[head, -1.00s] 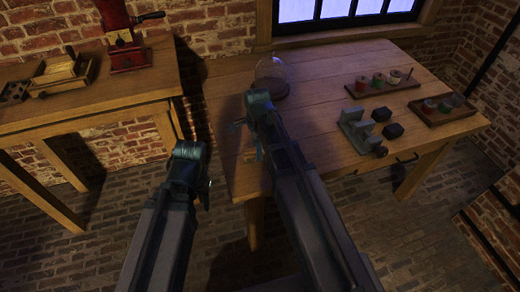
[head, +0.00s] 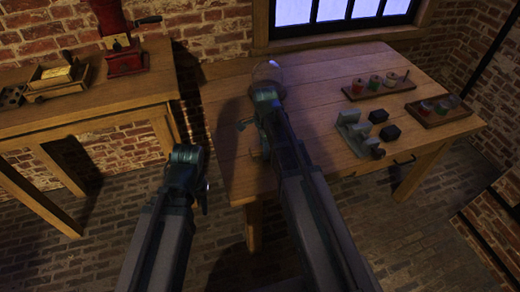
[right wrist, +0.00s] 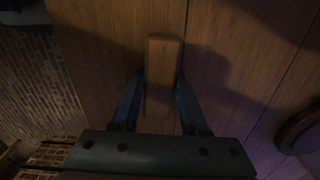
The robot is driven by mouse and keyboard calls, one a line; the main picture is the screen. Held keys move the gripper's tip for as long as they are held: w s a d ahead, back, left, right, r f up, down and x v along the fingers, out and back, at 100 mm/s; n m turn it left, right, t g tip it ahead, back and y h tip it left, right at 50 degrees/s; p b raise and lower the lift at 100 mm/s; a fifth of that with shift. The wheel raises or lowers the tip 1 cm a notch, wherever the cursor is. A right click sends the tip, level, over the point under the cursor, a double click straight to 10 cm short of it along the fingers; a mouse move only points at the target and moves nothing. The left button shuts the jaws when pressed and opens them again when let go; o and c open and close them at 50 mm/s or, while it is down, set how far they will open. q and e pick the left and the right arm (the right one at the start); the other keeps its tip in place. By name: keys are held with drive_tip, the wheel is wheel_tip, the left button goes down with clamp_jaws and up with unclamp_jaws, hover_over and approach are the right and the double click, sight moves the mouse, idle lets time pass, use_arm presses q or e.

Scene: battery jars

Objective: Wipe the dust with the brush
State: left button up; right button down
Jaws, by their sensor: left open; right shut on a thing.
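The brush shows as a wooden block (right wrist: 163,62) in the right wrist view, between the two fingers of my right gripper (right wrist: 160,92). My right gripper is shut on it, above or against the table top; I cannot tell if it touches. The bristles are hidden. In the head view my right gripper (head: 258,128) is over the left part of the wooden table (head: 310,85). My left gripper (head: 189,168) is left of that table, over the gap beside it, and holds nothing that I can see. I cannot make out any dust.
A glass dome (head: 268,71) stands just behind my right arm, partly hidden. A small vice (head: 352,133) with dark blocks (head: 390,132), a spool tray (head: 379,87) and a jar tray (head: 438,108) are to the right. A side table (head: 90,108) carries a red grinder (head: 122,58).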

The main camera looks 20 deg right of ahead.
drive_tip(key=shift+d, duration=0.2)
drive_tip(key=shift+w+d, duration=0.1)
drive_tip(key=shift+d, duration=1.65)
drive_tip(key=shift+d, duration=0.1)
drive_tip(key=shift+d+f, duration=0.1)
drive_tip(key=shift+d, duration=1.55)
drive_tip(key=shift+w+d, duration=0.1)
drive_tip(key=shift+d, duration=1.8)
